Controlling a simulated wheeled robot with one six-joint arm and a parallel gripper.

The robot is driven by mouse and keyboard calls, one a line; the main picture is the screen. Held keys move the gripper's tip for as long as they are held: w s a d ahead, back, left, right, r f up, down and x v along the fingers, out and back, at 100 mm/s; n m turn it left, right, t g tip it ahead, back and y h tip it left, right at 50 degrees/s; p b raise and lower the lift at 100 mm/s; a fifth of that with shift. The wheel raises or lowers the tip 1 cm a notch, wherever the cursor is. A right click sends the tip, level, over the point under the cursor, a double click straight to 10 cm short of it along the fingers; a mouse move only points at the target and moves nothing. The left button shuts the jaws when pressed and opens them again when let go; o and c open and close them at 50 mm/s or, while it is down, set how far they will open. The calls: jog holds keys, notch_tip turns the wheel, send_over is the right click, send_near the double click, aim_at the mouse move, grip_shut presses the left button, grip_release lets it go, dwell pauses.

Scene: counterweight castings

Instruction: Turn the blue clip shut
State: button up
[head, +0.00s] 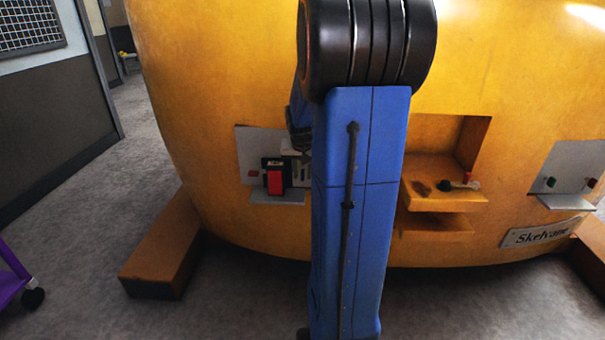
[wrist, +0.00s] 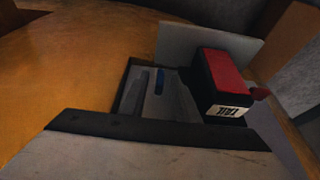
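In the wrist view a small blue piece, apparently the blue clip (wrist: 158,81), stands in a dark-edged recess beside a red-and-black box (wrist: 224,72) labelled TAIL. A pale block with a dark edge (wrist: 150,130), apparently part of my gripper, fills the bottom of that view just in front of the clip. I cannot see the fingertips clearly, nor whether they touch the clip. In the head view the red-and-black box (head: 275,178) sits on a grey bracket at the left of the casting. My blue arm hides most of my gripper and the clip there.
The large yellow casting (head: 190,100) fills the head view. An orange recess with a shelf (head: 440,197) and a second grey bracket (head: 572,168) with buttons lie right of my arm. An orange foot block (head: 162,250) stands on the floor. A purple cart (head: 12,275) is at far left.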

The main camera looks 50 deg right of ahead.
jog(key=shift+f, duration=0.15)
jog(key=shift+c, duration=0.3)
grip_shut()
